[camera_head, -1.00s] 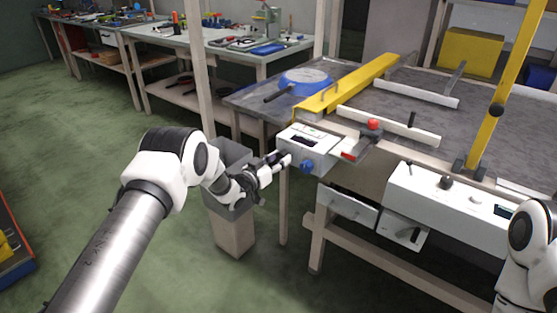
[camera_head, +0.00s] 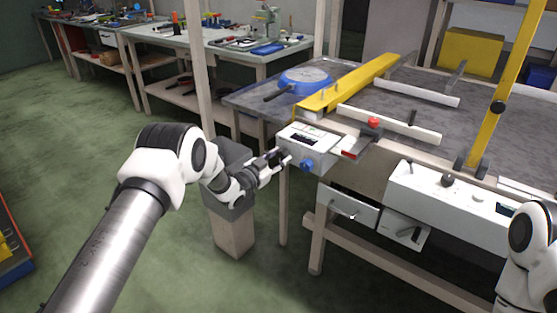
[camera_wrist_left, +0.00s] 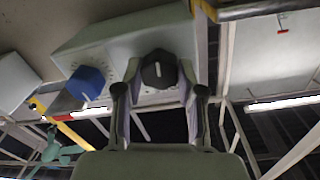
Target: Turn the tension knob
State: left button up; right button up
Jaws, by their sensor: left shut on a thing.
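A white control box (camera_head: 306,142) sits at the table's front left corner. A blue knob (camera_head: 307,165) is on its front face; it also shows left of the fingers in the left wrist view (camera_wrist_left: 87,82). A black knob with a white pointer line (camera_wrist_left: 158,69) is on the same box, between the fingers of my left gripper (camera_head: 283,155). The left gripper is shut on this black knob, which the fingers hide in the head view. I cannot read which knob is marked tension. My right arm shows at the lower right, but its gripper is out of view.
A yellow rail (camera_head: 345,84) and a blue round pan (camera_head: 305,79) are on the table above the box. A red button (camera_head: 374,124) stands to its right. A grey bin (camera_head: 230,207) stands below my left wrist. A second white panel (camera_head: 450,195) is farther right.

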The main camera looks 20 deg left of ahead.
pick_arm(q)
jog(key=shift+m, duration=0.7)
jog(key=o, duration=1.1)
jog(key=shift+o, duration=0.2)
jog(key=v, duration=1.2)
